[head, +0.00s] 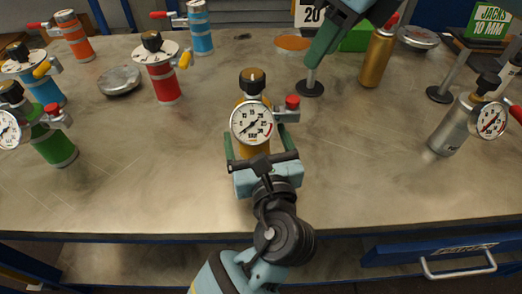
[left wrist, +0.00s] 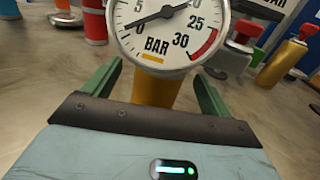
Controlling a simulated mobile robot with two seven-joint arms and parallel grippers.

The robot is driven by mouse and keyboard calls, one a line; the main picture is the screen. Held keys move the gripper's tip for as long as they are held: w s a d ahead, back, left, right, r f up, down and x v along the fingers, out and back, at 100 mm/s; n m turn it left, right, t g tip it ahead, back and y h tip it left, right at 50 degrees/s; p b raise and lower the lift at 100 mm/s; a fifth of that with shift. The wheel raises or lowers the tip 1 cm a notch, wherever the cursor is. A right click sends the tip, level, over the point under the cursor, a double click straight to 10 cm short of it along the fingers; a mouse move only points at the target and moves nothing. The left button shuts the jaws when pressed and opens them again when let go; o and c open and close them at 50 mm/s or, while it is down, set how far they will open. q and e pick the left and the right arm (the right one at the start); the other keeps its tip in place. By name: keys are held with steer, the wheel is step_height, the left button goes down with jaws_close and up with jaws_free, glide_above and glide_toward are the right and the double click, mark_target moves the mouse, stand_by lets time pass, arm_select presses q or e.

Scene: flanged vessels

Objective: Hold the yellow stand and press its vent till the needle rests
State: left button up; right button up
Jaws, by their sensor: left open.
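The yellow stand (head: 254,150) stands upright at the table's middle, with a round white gauge (head: 251,122), a black knob (head: 252,80) on top and a red button (head: 292,102) at its right. My left gripper (head: 253,140) is open, with one green finger on either side of the yellow body. In the left wrist view the gauge (left wrist: 168,30) hides much of the body; its needle points between 0 and 5.
Red (head: 162,82), green (head: 55,146), blue and orange vessels stand at left. A gold vessel (head: 376,58) and a silver one (head: 460,125) stand at right. Sign posts on black bases (head: 440,94) stand behind. The table between the stand and the left vessels is clear.

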arm_select(q)
steer(key=shift+w, duration=0.35)
steer(key=shift+c, duration=0.3)
steer(key=c, duration=1.5)
steer(key=shift+o, duration=0.2)
